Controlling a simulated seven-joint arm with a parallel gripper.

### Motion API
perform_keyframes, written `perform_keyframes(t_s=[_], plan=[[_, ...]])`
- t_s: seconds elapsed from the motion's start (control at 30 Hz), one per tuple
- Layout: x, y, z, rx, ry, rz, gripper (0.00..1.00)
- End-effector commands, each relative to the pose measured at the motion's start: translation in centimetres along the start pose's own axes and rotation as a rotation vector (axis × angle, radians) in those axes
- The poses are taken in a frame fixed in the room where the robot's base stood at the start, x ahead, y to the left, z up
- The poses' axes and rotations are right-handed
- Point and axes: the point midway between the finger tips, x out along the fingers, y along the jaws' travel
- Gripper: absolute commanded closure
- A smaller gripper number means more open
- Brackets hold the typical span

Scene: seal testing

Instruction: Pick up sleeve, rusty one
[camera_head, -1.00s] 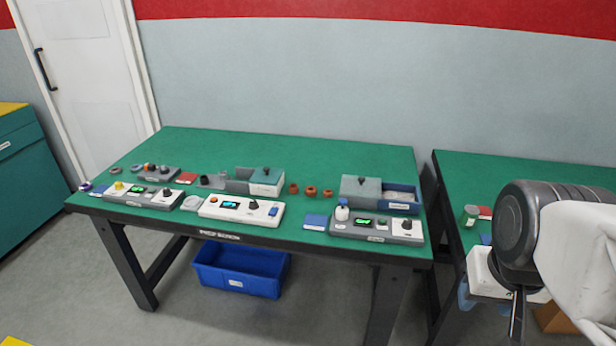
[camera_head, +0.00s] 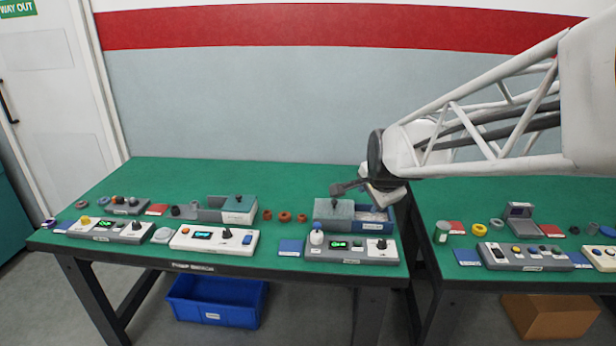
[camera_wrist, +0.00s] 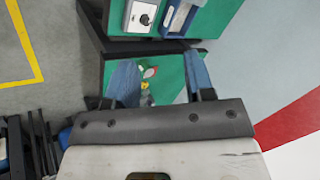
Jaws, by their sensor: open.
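Three small rusty brown ring-shaped pieces stand in a row on the green bench in the head view: a left one (camera_head: 267,215), a middle one (camera_head: 284,217) and a right one (camera_head: 302,218). I cannot tell at this size which is the sleeve. No rusty piece is clear in that view.
A grey-and-blue box (camera_head: 375,221) and a control unit (camera_head: 352,248) stand right of the rusty pieces. A blue pad (camera_head: 290,247) lies in front. A second bench (camera_head: 450,195) stands right across a gap.

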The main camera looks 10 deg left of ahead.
Motion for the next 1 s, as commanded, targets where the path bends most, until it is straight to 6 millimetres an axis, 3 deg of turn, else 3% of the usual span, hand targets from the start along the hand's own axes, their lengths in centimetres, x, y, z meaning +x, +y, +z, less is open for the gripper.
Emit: perform_keyframes(t_s=[0.03,0.2,0.5,0.8,1.0], plan=[[1.8,-1.6,0.2,0.057,-0.001,-0.019,0.51],[7.0,-6.3,0.9,0.284,-0.005,-0.1,0.51],[16.7,-13.3,3.6,0.686,-0.063,-0.235,0.51],[26.7,-17.9,8.2,1.086,-0.182,-0.352,0.51],[33.0,-19.5,12.2,1.351,-0.295,-0.413,0.51]])
